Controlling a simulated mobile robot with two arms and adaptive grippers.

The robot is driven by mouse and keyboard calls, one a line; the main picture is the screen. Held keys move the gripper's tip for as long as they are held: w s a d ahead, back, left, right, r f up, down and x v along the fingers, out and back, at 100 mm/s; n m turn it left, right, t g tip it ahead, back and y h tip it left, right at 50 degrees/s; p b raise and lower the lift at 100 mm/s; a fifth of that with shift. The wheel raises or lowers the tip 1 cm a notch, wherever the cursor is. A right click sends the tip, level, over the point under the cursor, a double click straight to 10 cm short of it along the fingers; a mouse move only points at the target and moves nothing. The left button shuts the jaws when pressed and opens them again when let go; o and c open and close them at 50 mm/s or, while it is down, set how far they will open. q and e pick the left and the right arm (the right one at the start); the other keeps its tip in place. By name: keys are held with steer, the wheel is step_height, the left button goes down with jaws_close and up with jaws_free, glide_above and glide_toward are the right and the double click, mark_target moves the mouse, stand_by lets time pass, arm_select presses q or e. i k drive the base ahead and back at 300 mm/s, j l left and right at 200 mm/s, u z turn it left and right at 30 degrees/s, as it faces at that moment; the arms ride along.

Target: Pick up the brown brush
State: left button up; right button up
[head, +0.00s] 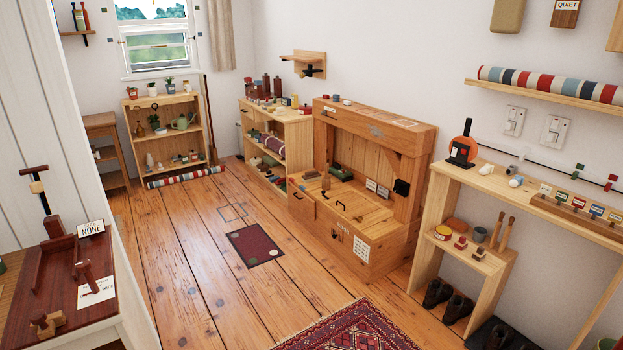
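Two slim orange-brown upright pieces (496,229), which look like brushes or wooden handles, stand close together on the low shelf of the right-hand wooden unit. A small grey-green cup (480,234) stands just left of them. At this size I cannot tell for sure which item is the brown brush. Neither of my grippers is in view.
The right-hand unit (436,205) has dark shoes (458,308) beneath its low shelf. A wooden bench cabinet (380,225) stands left of it. A patterned red rug (350,328) lies in front. The plank floor (190,260) is mostly clear. A side table (60,290) stands left.

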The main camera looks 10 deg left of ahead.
mark_target(309, 177)
steer(key=i+u, duration=0.15)
steer(key=i, duration=0.75)
steer(key=i+j+u, duration=0.2)
steer(key=i, duration=0.35)
steer(key=i+l+u, duration=0.1)
steer(key=i+u, duration=0.15)
steer(key=i, duration=0.3)
steer(key=i+l+u, duration=0.2)
steer(key=i, duration=0.4)
steer(key=i+l+u, duration=0.1)
steer(key=i+u, duration=0.15)
steer(key=i, duration=0.3)
steer(key=i+z, duration=0.25)
steer(key=i, duration=0.25)
steer(key=i+j+z, duration=0.3)
steer(key=i, duration=0.15)
steer(key=l, duration=0.1)
